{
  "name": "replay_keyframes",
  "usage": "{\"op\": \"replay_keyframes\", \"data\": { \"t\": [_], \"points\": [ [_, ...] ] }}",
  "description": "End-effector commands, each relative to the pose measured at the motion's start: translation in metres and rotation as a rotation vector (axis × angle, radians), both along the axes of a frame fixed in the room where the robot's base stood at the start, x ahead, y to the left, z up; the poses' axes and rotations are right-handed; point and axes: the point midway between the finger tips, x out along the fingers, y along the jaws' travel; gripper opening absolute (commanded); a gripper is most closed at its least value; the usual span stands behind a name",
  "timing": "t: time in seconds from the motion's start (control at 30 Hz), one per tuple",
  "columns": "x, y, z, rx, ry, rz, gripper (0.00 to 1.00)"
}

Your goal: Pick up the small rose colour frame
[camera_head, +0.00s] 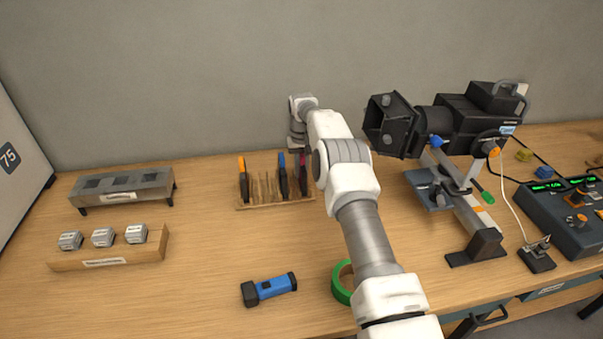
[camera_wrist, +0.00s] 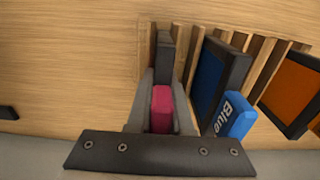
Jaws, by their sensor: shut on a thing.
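The small rose colour frame shows its pink tab (camera_wrist: 162,105) in the wrist view, between the two grey fingers of my gripper (camera_wrist: 164,92). My gripper is shut on this tab, and the frame's dark body stands in a slot of the wooden rack. In the head view the rose frame (camera_head: 303,160) is at the right of the rack (camera_head: 276,203), partly hidden by my arm. A blue frame (camera_wrist: 211,80) stands right beside it in the wrist view, with an orange frame (camera_wrist: 291,94) further right.
A stage light (camera_head: 450,125) on a rail stands to the right, near a fader console (camera_head: 565,219). A blue torch (camera_head: 269,288) and green tape roll (camera_head: 340,286) lie in front. A grey stand (camera_head: 122,188) and a block holder (camera_head: 108,255) are at left.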

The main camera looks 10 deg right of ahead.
Motion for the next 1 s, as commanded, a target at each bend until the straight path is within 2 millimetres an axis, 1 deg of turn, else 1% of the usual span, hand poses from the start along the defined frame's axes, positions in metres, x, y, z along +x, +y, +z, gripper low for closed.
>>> {"op": "replay_keyframes", "data": {
  "t": [0.3,0.43,0.57,0.73,0.77,1.0],
  "points": [
    [0.0,0.0,0.001,0.0,-0.001,0.0,0.0],
    [0.001,0.0,0.005,0.0,-0.002,0.0,0.0],
    [0.001,0.0,0.016,0.0,-0.003,0.001,0.0],
    [0.001,0.001,0.044,0.0,-0.004,0.001,0.0],
    [-0.002,-0.001,0.043,0.0,-0.001,0.001,0.0],
    [-0.016,-0.008,0.052,0.0,-0.001,0.001,0.0]
  ]
}}
